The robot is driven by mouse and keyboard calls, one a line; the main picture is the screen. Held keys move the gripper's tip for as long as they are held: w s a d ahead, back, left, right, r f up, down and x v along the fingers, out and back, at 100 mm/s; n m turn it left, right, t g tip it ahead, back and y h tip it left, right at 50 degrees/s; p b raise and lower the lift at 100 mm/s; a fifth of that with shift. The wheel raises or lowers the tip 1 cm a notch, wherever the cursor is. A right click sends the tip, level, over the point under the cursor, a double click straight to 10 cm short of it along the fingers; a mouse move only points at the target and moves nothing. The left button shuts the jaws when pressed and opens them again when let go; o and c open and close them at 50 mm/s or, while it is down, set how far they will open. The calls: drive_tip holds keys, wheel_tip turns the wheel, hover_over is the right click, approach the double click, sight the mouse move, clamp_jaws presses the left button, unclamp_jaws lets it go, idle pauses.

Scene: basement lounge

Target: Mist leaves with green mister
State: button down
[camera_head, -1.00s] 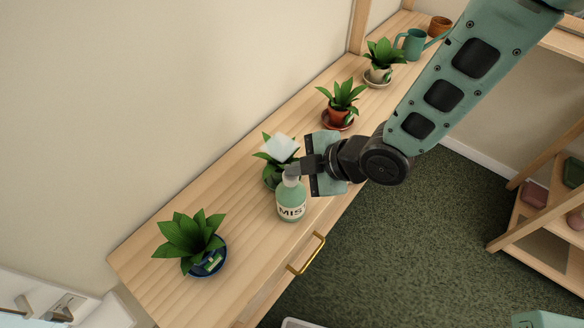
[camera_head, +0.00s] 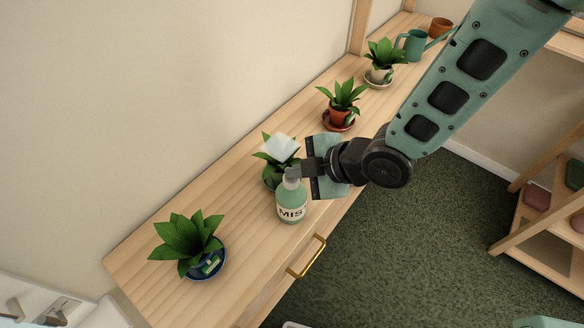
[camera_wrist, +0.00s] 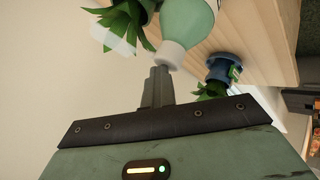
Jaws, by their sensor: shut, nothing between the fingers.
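The green mister (camera_head: 291,204), labelled "MIS…", stands upright on the wooden bench top. It also shows upside down in the wrist view (camera_wrist: 188,22). My gripper (camera_head: 300,172) is shut and empty, its fingertips at the mister's top; I cannot tell whether they touch it. The fingers also show in the wrist view (camera_wrist: 158,86). A pale, translucent white patch (camera_head: 283,148), like mist, hangs over the leaves of the plant (camera_head: 272,180) just behind the mister. That plant's pot is mostly hidden by the mister.
A leafy plant in a blue pot (camera_head: 206,264) stands at the near left. Farther back are a plant in a terracotta pot (camera_head: 339,116), one in a pale pot (camera_head: 380,73), a teal watering can (camera_head: 414,44) and a brown pot (camera_head: 440,27). A brass drawer handle (camera_head: 308,257) sticks out in front.

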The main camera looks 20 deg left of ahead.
drive_tip(key=shift+s+d+f, duration=0.2)
drive_tip(key=shift+d+f, duration=0.2)
drive_tip(key=shift+w+a+r+p, duration=0.1)
drive_tip(key=shift+r+p, duration=0.85)
drive_tip(key=shift+r, duration=0.65)
drive_tip(key=shift+a+r+p, duration=0.1)
drive_tip(key=shift+r+p, duration=0.85)
drive_tip(key=shift+r, duration=0.6)
drive_tip(key=shift+w+d+r, duration=0.1)
drive_tip(key=shift+w+r, duration=0.05)
drive_tip(key=s+d+r+m+h+b, duration=0.1)
drive_tip(key=s+d+r+m+h, duration=0.2)
drive_tip(key=d+m, duration=0.2)
drive_tip(key=s+d+r+m+g+h+b, duration=0.1)
drive_tip(key=s+d+r+m+h, duration=0.1)
drive_tip(key=d+m, duration=0.4)
drive_tip(key=s+d+r+m+h+b, duration=0.1)
drive_tip(key=s+d+r+m+h, duration=0.2)
drive_tip(key=d, duration=0.8)
drive_tip(key=s+r+m, duration=0.2)
drive_tip(key=s+m, duration=0.1)
drive_tip(key=shift+s+d+g+h, duration=0.2)
drive_tip(key=shift+d+g+h, duration=0.1)
drive_tip(key=shift+d+g, duration=0.1)
